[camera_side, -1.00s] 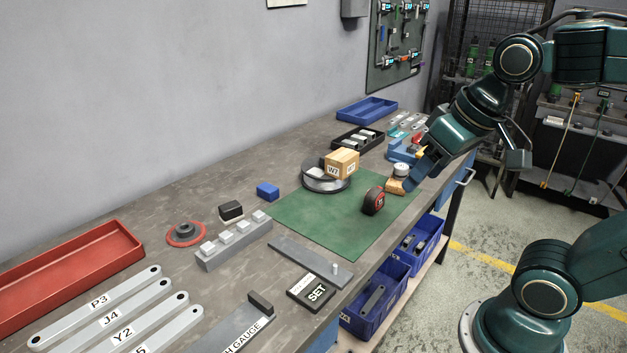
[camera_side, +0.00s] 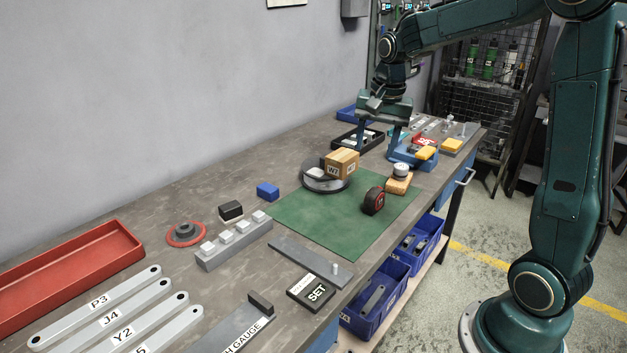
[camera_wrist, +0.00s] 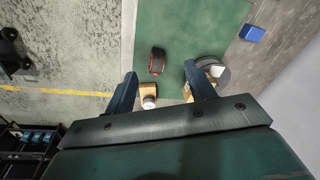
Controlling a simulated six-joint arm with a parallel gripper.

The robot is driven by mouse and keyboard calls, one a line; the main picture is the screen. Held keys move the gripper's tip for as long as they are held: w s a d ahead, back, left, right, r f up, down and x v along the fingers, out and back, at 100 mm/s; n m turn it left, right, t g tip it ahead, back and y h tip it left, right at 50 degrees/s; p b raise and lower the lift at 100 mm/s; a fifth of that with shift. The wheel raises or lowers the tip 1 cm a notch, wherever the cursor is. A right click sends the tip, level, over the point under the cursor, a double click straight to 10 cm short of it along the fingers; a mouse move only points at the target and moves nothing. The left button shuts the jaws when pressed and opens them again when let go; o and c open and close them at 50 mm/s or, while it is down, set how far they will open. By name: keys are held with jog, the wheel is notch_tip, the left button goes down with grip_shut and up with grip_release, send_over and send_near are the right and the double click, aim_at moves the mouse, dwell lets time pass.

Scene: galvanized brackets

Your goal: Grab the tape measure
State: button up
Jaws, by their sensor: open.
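The tape measure (camera_side: 373,201), black and red, stands on the green mat (camera_side: 318,232) near the mat's right side. It also shows in the wrist view (camera_wrist: 157,62), beyond the fingertips and between their lines. My gripper (camera_side: 378,140) is open and empty, fingers pointing down, above the back part of the bench and behind the tape measure. In the wrist view my gripper's two blue fingers (camera_wrist: 160,78) are spread wide, with nothing between them in their grasp.
A wooden block with a round metal piece (camera_side: 399,180) sits close behind the tape measure. A blue fixture (camera_side: 404,155) is near my gripper. The mat's front part is clear.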

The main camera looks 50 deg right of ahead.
aim_at(375, 189)
jog(key=w+d+f+m+g, duration=0.1)
jog(key=w+d+f+m, duration=0.35)
jog(key=d+f, duration=0.45)
jog(key=shift+m+y, duration=0.3)
jog(key=shift+m, duration=0.05)
jog(key=shift+s+d+f, duration=0.15)
jog(key=shift+f, duration=1.85)
jog(key=shift+s+d+f, duration=0.1)
jog(key=shift+s+f, duration=0.05)
jog(key=shift+f, duration=1.85)
jog(key=shift+f, duration=0.1)
jog(key=shift+s+d+f, duration=0.1)
jog(key=shift+f, duration=2.4)
jog(key=shift+c, duration=0.2)
grip_shut()
